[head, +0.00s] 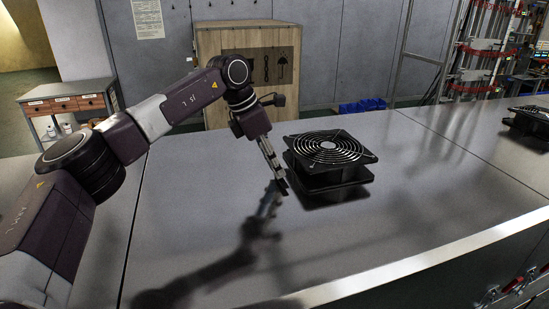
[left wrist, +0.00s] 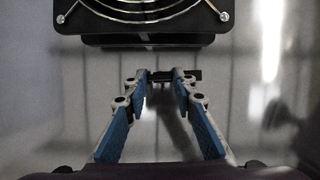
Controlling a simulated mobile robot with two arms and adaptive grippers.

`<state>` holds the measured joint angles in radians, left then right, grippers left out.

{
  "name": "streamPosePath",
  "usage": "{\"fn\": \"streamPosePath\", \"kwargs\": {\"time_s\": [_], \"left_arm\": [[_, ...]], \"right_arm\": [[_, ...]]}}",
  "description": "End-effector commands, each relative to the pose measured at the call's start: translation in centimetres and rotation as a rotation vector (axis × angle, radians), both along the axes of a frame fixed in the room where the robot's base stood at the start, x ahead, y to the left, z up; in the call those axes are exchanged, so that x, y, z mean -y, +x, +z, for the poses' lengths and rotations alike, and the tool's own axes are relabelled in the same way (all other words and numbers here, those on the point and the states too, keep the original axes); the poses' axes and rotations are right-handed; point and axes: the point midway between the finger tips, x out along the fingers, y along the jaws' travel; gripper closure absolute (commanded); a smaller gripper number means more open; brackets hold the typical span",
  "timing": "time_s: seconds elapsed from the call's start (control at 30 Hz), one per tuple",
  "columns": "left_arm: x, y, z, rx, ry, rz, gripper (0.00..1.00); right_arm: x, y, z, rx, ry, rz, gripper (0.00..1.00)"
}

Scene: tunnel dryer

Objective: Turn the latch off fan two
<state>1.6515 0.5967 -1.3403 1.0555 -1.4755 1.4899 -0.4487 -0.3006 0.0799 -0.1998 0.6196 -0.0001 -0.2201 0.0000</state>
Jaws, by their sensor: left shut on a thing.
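A black fan (head: 328,150) with a round wire guard sits on the grey metal top, right of my left gripper (head: 279,181). The fan's edge and guard also show at the top of the left wrist view (left wrist: 150,15). My left gripper (left wrist: 161,78) points down to the metal top beside the fan's left side. Its fingers close on a small dark piece, which looks like the latch (left wrist: 190,75); the fingers hide part of it. I cannot tell its turn angle. No number on the fan can be read. My right gripper is not in view.
A second black fan (head: 529,120) sits at the right edge of the metal top (head: 430,200). A wooden crate (head: 215,50) and blue bins (head: 362,105) stand behind. Red-handled fittings (head: 512,286) are on the front side at lower right. The front middle of the top is clear.

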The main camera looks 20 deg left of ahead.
Motion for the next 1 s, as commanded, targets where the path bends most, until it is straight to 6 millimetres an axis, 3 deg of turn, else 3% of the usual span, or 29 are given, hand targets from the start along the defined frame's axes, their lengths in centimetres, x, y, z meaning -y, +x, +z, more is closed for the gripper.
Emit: {"fn": "streamPosePath", "kwargs": {"time_s": [0.7,0.73,0.8,1.0], "left_arm": [[0.01,0.02,-0.17,-0.002,0.002,-0.073,1.00],[0.01,0.01,-0.17,-0.002,0.002,-0.073,0.72],[0.01,0.02,-0.15,-0.002,0.002,-0.073,0.68],[0.00,0.04,-0.08,-0.001,0.002,-0.071,0.68]], "right_arm": [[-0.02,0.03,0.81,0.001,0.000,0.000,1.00],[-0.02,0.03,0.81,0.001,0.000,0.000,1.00],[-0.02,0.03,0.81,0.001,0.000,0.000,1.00],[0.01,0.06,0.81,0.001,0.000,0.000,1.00]]}}
